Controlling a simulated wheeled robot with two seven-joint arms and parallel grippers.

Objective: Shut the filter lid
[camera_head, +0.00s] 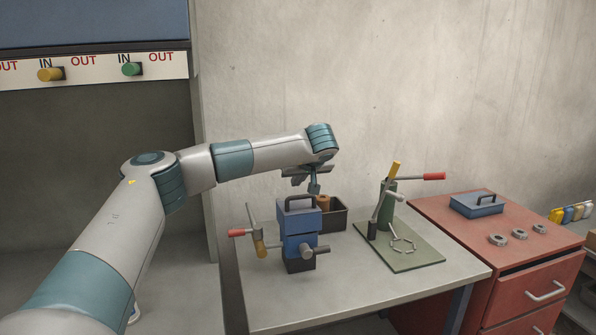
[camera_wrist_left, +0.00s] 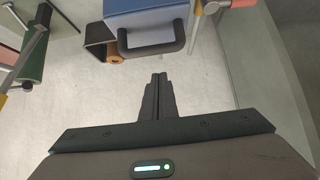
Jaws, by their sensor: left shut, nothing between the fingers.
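The blue filter housing (camera_head: 300,244) stands on the grey table, with a blue lid (camera_head: 292,222) and its dark handle (camera_head: 299,201) at the top. I cannot tell whether the lid is fully seated. In the left wrist view the blue lid (camera_wrist_left: 160,22) is at the top edge, with its dark handle (camera_wrist_left: 150,52) toward my fingers. My left gripper (camera_head: 314,190) is shut and empty, above and just behind the lid's right side. Its fingertips (camera_wrist_left: 158,78) appear apart from the handle. My right gripper is out of view.
A dark bin (camera_head: 337,217) with a brown cylinder (camera_head: 323,202) stands behind the housing. A red-handled lever (camera_head: 237,233) sticks out left. A green lever press (camera_head: 387,208) stands right. A red cabinet (camera_head: 465,225) adjoins the table; the table's front is clear.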

